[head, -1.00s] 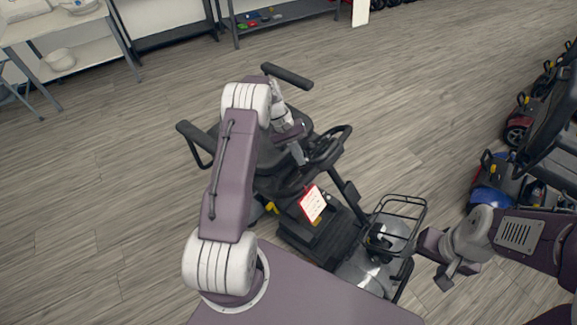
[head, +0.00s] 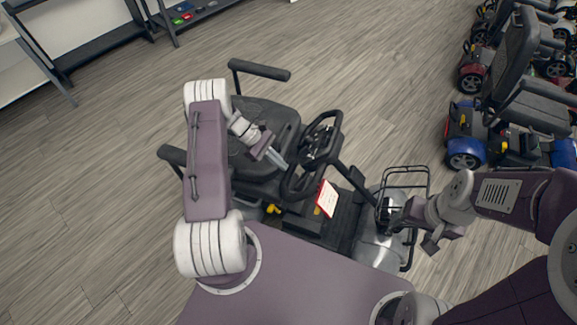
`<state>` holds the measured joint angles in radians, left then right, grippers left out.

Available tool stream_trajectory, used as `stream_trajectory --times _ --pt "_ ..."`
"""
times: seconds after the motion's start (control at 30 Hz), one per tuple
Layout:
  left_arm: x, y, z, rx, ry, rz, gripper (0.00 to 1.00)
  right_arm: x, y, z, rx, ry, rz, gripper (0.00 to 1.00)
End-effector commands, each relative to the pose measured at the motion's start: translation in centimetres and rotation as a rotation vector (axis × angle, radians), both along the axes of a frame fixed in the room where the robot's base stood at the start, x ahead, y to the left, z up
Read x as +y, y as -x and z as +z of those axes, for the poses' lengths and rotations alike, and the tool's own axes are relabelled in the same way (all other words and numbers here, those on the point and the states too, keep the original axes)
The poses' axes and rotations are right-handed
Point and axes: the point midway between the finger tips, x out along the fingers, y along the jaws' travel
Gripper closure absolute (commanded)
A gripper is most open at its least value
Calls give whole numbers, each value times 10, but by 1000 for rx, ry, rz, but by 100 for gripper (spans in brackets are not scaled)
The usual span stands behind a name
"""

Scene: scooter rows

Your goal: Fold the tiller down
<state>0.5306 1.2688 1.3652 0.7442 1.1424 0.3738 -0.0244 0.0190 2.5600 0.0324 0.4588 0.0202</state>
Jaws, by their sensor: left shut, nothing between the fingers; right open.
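The grey and black scooter (head: 378,250) stands in front of me, its front to the right. Its tiller (head: 352,180) slants from the front up and left toward the seat (head: 262,120). The black looped handlebar (head: 318,150) at its top is beside the seat's front edge. My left gripper (head: 280,162) is shut and empty, over the seat just left of the handlebar; I cannot tell whether it touches. My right gripper (head: 420,228) is open beside the front basket, with nothing seen between its fingers. The tiller's lower end is partly hidden by the basket.
A red-edged white tag (head: 327,199) hangs below the handlebar. The wire basket (head: 405,178) is at the scooter's front. Armrests (head: 260,74) stick out from the seat. More scooters (head: 465,135) stand at right; a dark shelf (head: 185,20) is at upper left. Wooden floor between is clear.

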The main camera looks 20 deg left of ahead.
Motion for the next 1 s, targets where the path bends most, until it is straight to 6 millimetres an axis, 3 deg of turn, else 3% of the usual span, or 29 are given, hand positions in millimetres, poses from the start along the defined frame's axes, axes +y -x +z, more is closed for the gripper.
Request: stream_trajectory --times 0.33,0.6,1.0 --pt "-56 3 -52 3 0 -4 100 0 0 7 0 0 0 29" --pt "-85 6 -32 0 -2 -3 100 0 0 24 0 0 0 29" --pt "-89 6 -31 -2 -3 -1 100 0 0 24 0 0 0 29"
